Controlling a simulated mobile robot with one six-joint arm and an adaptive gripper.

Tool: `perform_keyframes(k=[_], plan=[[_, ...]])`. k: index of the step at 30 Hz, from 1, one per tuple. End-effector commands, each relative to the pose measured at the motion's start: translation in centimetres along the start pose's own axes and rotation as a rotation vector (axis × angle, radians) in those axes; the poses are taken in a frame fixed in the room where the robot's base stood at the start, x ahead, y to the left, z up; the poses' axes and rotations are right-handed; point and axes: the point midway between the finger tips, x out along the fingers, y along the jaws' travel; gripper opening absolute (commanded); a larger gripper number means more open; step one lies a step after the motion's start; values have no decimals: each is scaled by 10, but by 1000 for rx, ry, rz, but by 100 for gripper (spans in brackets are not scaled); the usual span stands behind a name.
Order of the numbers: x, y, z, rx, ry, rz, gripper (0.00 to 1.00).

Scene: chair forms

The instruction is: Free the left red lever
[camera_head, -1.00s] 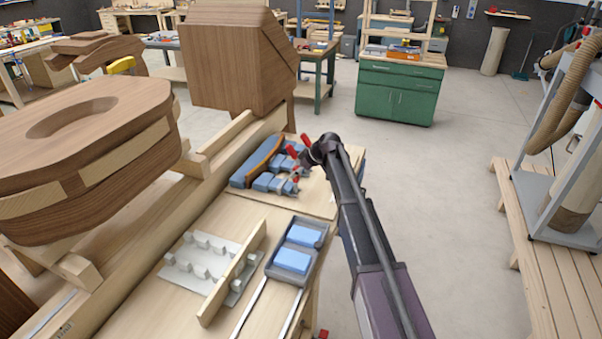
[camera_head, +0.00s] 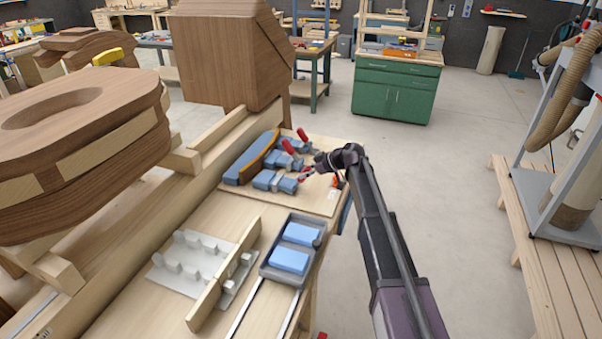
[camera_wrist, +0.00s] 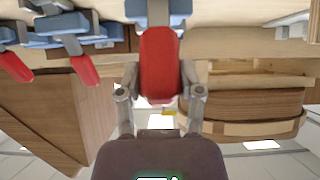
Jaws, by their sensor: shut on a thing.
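Three toggle clamps with blue blocks and red levers hold a curved dark wood piece with a blue backing (camera_head: 252,157) on a board. My gripper (camera_wrist: 160,82) is shut on one red lever (camera_wrist: 160,58), with a finger on each side. In the head view this is the lever of the nearest clamp (camera_head: 275,182), and it leans out to the right, partly hidden by my gripper (camera_head: 307,173). The other two red levers (camera_head: 302,135) (camera_head: 289,147) stand up. They also show in the wrist view (camera_wrist: 84,70) (camera_wrist: 14,66), left of my gripper.
A grey tray (camera_head: 270,272) with light blue blocks, a white fixture (camera_head: 168,268) and a wooden bar (camera_head: 212,293) lie on the near bench. Large wooden forms (camera_head: 228,60) stand at the left. Open floor lies to the right of the bench.

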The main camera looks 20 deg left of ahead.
Motion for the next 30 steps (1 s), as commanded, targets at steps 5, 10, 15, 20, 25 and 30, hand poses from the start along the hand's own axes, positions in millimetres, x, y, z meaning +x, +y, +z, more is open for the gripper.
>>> perform_keyframes(k=[5, 10, 15, 20, 25, 30], plan=[[0, 1, 8, -4, -5, 4, 0], [1, -2, 10, -7, -6, -1, 0], [3, -4, 9, -9, -7, -5, 0], [4, -6, 9, -10, -7, -9, 0], [5, -7, 9, -11, -7, -11, 60], [5, -7, 8, -11, -5, -11, 83]])
